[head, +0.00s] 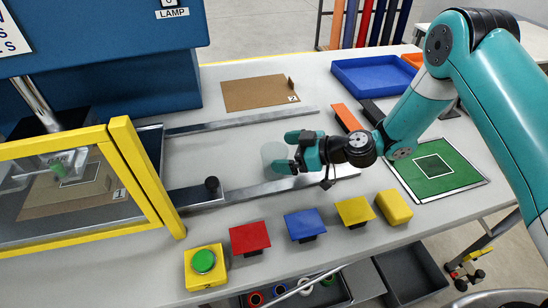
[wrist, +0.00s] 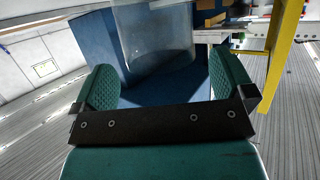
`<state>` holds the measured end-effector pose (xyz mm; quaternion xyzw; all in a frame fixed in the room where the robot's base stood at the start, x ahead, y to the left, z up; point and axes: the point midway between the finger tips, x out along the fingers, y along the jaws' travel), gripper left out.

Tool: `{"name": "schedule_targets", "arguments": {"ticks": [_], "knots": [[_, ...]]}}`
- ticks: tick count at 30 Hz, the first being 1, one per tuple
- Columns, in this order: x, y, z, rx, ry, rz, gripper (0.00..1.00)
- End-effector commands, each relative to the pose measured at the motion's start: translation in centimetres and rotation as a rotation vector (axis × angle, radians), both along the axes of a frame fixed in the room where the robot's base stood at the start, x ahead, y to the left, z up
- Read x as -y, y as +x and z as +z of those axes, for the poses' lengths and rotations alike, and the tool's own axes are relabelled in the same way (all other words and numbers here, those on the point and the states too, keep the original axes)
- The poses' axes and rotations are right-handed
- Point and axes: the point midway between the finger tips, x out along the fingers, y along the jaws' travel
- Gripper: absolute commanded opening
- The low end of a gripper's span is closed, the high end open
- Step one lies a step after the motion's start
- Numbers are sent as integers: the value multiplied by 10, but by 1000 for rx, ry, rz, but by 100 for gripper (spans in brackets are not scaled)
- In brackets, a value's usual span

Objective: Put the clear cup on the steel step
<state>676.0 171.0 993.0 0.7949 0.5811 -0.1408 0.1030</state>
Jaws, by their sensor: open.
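The clear cup (head: 272,154) is faint and see-through, above the white table between the two steel rails in the head view. My gripper (head: 288,152) is open, its teal fingers pointing left with the cup at their tips. In the wrist view the cup (wrist: 155,45) shows between and beyond the two fingers (wrist: 160,88); contact with either finger cannot be told. I cannot single out a steel step for certain. A flat steel piece (head: 192,197) with a black knob lies at the left end of the near rail.
Steel rails (head: 240,122) run across the table. A yellow-framed clear guard (head: 142,170) stands at left, before the blue machine (head: 110,50). Coloured plates, including a red one (head: 250,238), line the front edge. A cardboard sheet (head: 255,92) lies at the back.

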Motion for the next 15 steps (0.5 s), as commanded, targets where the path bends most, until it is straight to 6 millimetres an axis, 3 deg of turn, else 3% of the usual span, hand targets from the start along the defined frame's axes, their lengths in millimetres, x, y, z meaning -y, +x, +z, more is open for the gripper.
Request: {"name": "schedule_targets", "arguments": {"ticks": [4, 11, 12, 15], "knots": [[-15, 5, -3, 1, 1, 1, 100], [-17, 6, -6, -1, 0, -1, 100], [-17, 6, -6, -1, 0, -1, 98], [-17, 5, -6, -1, 0, -1, 75]]}}
